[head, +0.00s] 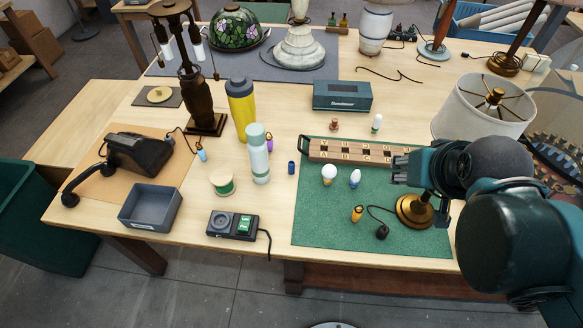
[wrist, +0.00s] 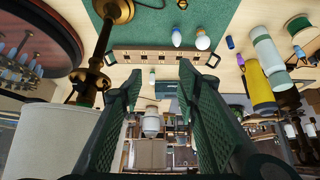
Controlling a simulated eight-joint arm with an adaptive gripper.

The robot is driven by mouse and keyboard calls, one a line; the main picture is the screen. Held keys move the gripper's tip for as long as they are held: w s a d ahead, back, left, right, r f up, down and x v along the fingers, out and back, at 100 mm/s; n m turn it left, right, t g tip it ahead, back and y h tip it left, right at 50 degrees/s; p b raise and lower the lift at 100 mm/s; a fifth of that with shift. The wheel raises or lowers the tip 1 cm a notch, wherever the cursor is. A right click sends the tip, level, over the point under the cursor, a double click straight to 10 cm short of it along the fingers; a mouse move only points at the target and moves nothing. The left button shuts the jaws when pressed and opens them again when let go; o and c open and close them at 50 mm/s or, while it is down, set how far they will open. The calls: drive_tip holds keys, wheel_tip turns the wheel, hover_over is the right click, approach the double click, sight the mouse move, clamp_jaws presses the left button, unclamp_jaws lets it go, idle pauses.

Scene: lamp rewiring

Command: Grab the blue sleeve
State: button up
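The blue sleeve (head: 291,167) is a small dark blue cylinder standing upright on the bare wood, just left of the green mat. It also shows in the wrist view (wrist: 229,42), at the upper right. My gripper (head: 398,167) is over the right part of the mat, well to the right of the sleeve and apart from it. In the wrist view, my gripper's two dark green fingers (wrist: 160,85) are spread wide with nothing between them.
A pale green bottle (head: 258,158), a purple item (head: 269,143) and a yellow flask (head: 241,108) stand left of the sleeve. A wooden rack (head: 350,151) and two bulbs (head: 329,172) lie between it and my gripper. A lampshade (head: 482,108) stands behind my arm.

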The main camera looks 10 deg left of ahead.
drive_tip(key=shift+w, duration=0.1)
drive_tip(key=n+g+b, duration=0.4)
drive_tip(key=n+g, duration=0.3)
drive_tip(key=n, duration=0.7)
hover_over(291, 163)
drive_tip(key=f, duration=2.5)
drive_tip(key=shift+d+f, duration=0.1)
drive_tip(key=shift+d, duration=0.1)
drive_tip(key=shift+a+f+n, duration=0.3)
drive_tip(key=shift+f, duration=0.1)
